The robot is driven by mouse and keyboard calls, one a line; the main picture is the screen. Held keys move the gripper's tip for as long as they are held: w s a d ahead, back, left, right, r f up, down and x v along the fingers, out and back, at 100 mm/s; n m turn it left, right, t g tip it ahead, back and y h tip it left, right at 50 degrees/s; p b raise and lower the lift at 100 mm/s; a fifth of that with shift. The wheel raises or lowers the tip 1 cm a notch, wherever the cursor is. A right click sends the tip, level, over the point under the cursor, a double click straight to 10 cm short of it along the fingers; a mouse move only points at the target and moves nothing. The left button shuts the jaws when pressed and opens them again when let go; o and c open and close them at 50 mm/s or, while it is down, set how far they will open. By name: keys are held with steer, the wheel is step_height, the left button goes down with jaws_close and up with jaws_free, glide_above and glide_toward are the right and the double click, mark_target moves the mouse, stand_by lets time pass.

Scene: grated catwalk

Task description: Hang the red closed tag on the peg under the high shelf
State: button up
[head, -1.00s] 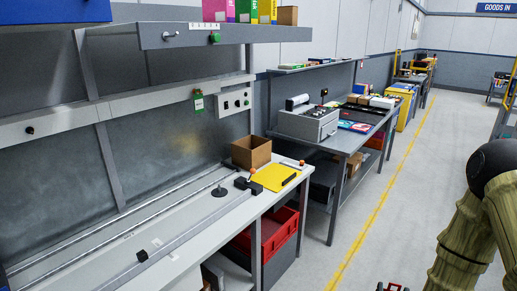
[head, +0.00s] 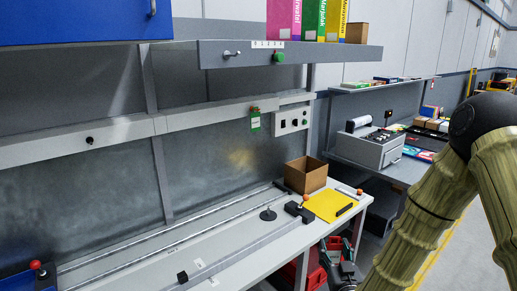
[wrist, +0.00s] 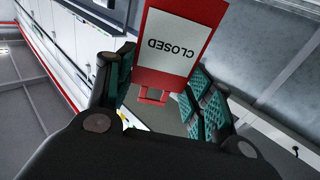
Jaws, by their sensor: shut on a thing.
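The red tag (wrist: 172,72) has a white panel reading CLOSED, upside down in the wrist view. My gripper (wrist: 160,88) is shut on it, with a green-padded finger on each side. In the head view my gripper (head: 343,250) is low, right of the bench's front edge; the tag is hard to separate there from the red bin. The high shelf (head: 350,54) has a silver peg (head: 232,53) on its front board. A dark peg (head: 89,140) sticks out of the rail below. Both pegs look bare, far up and left of my gripper.
The bench holds a cardboard box (head: 306,175), a yellow sheet (head: 327,206) and a lever with an orange knob (head: 300,208). A red bin (head: 315,278) is below. A blue cabinet (head: 80,22) is upper left.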

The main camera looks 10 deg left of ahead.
steer(key=w+a+r+n+y+p, duration=0.1)
steer(key=w+a+r+n+y, duration=0.2)
steer(key=a+r, duration=0.55)
steer(key=n+g+y+p, duration=0.4)
steer(key=n+g+y, duration=0.1)
steer(key=g+y, duration=0.25)
glide_toward(226, 63)
steer(key=s+d+r, duration=0.1)
steer(key=s+d, duration=0.2)
steer(key=shift+t+y, duration=0.45)
steer(key=shift+w+f+p+x, duration=0.1)
steer(key=shift+f+p+x, duration=0.25)
steer(key=shift+x, duration=1.15)
steer(key=shift+w+f+p+x, duration=0.15)
steer(key=shift+p+x, duration=0.4)
steer(key=shift+x, duration=0.95)
steer(key=shift+w+f+p+x, duration=0.15)
steer(key=shift+p+x, duration=0.3)
steer(key=shift+x, duration=1.05)
steer(key=shift+w+a+f+b, duration=0.3)
steer(key=shift+a+f+b, duration=0.05)
steer(key=shift+f+b, duration=0.25)
steer(key=o, duration=1)
steer(key=shift+c, duration=0.2)
